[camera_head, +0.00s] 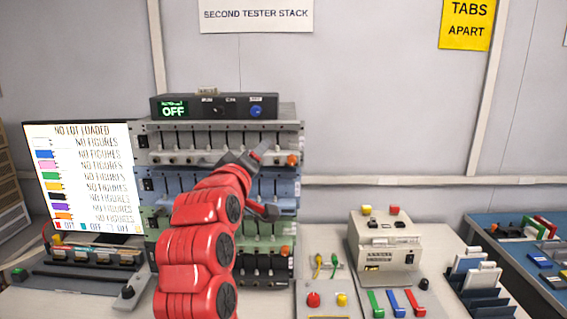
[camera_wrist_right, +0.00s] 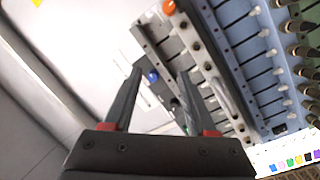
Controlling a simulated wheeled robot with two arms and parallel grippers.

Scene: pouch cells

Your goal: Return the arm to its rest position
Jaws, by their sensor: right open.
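My red right arm (camera_head: 198,245) rises from the bottom of the head view and reaches in front of the tester stack (camera_head: 143,200). My right gripper (camera_head: 265,180) is at the stack's middle tiers, its two dark fingers spread apart. In the right wrist view the gripper (camera_wrist_right: 161,72) is open, with nothing held between the fingers. The stack (camera_wrist_right: 235,35) appears tilted beyond it there, and a blue knob (camera_wrist_right: 152,76) shows between the fingertips. Whether the fingers touch the stack I cannot tell. My left gripper is not in view.
A control box reading OFF (camera_head: 215,106) tops the stack. A monitor (camera_head: 85,180) stands left. A beige machine (camera_head: 384,250) stands right, with coloured tabs in front and a dark rack (camera_head: 472,284) beside it. A blue table (camera_head: 515,262) is at far right.

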